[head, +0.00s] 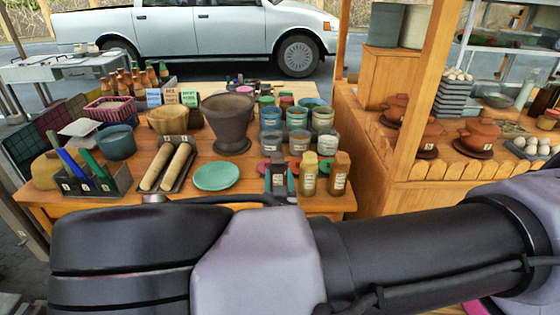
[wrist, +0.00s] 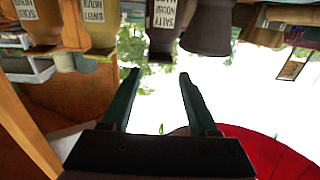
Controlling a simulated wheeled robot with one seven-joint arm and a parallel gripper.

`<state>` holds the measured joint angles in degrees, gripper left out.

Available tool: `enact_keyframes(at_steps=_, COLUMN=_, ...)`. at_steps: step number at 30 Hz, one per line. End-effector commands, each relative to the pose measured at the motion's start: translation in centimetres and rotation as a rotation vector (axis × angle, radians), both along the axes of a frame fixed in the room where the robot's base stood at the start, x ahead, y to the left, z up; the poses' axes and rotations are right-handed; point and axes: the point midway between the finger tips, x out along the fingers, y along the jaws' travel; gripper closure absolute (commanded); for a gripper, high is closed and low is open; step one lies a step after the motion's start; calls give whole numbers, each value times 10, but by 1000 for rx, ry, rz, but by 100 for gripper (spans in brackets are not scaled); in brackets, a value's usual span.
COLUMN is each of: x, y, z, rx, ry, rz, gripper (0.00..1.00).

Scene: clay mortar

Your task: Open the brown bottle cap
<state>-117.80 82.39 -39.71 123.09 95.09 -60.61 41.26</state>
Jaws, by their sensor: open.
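Three labelled bottles stand near the table's front edge: a dark grey-brown one (head: 278,164), an olive-yellow one (head: 309,168) and a brown one (head: 339,165) on the right. The wrist view is upside down and shows the brown bottle (wrist: 42,28) at far left, the olive one (wrist: 100,25), and the dark one (wrist: 162,25) above the fingers. My gripper (wrist: 158,75) is open and empty, its teal fingers pointing toward the dark bottle and apart from it there. In the head view, teal finger slivers show beside that bottle; the rest is hidden by my arm.
Colored cups (head: 297,117), a green plate (head: 217,176), rolling pins (head: 167,165) and a large mortar (head: 229,118) crowd the table (head: 140,135). A wooden stall (head: 420,170) with clay pots stands at right. A red surface (wrist: 265,150) shows in the wrist view.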

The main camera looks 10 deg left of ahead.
Motion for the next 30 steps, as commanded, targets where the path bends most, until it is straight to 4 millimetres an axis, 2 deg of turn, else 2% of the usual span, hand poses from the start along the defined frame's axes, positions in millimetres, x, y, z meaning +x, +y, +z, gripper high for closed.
enact_keyframes(at_steps=3, x=25, y=5, z=0, rx=2, ry=0, rz=-4, gripper=40)
enact_keyframes(at_steps=10, x=58, y=16, z=0, rx=1, ry=1, rz=-2, gripper=40)
enact_keyframes(at_steps=15, x=69, y=19, z=0, rx=1, ry=1, rz=-1, gripper=40)
enact_keyframes(at_steps=23, x=70, y=19, z=0, rx=0, ry=2, rz=0, gripper=40)
enact_keyframes(at_steps=24, x=70, y=19, z=0, rx=0, ry=2, rz=0, gripper=48)
enact_keyframes(at_steps=26, x=69, y=19, z=0, rx=0, ry=2, rz=0, gripper=71)
enact_keyframes(at_steps=28, x=69, y=19, z=0, rx=0, ry=2, rz=0, gripper=97)
enact_keyframes(at_steps=30, x=69, y=19, z=0, rx=0, ry=2, rz=0, gripper=100)
